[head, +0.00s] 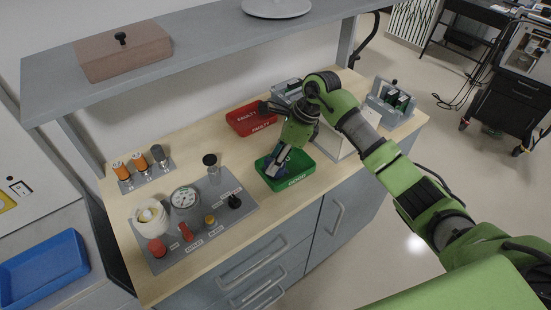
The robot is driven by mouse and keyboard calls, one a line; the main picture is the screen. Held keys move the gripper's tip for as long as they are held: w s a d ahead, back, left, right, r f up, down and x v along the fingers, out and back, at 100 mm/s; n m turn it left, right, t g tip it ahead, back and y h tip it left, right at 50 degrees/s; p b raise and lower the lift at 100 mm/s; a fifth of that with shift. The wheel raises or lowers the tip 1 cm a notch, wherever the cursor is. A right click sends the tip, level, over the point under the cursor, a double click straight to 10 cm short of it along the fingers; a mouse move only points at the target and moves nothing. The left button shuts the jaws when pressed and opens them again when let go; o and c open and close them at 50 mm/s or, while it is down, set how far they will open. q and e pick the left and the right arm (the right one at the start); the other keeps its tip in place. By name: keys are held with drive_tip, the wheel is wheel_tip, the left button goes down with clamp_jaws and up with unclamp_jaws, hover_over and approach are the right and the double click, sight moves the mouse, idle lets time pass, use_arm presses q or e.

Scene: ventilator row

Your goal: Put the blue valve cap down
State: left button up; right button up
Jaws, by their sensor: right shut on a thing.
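My right gripper (270,184) reaches down from the right into the space over the green tray (299,181), with its fingertips at or just above the tray floor. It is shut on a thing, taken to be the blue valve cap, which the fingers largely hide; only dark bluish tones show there. I cannot tell whether the cap touches the tray floor. The red tray (264,125), marked FAULTY, stands behind the green one. My left gripper is not in view.
A grey panel (215,213) with a gauge (185,198), knobs and a white round part lies left of the green tray. Several capped cylinders (140,163) stand in a rack at the back left. A shelf (200,48) overhangs the counter. A grey holder (390,101) stands at the right end.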

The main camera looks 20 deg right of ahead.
drive_tip(key=o, duration=0.9)
drive_tip(key=shift+o, duration=0.2)
drive_tip(key=shift+r+p, duration=0.65)
drive_tip(key=shift+p, duration=0.1)
drive_tip(key=b+v, duration=0.3)
drive_tip(key=v, duration=0.9)
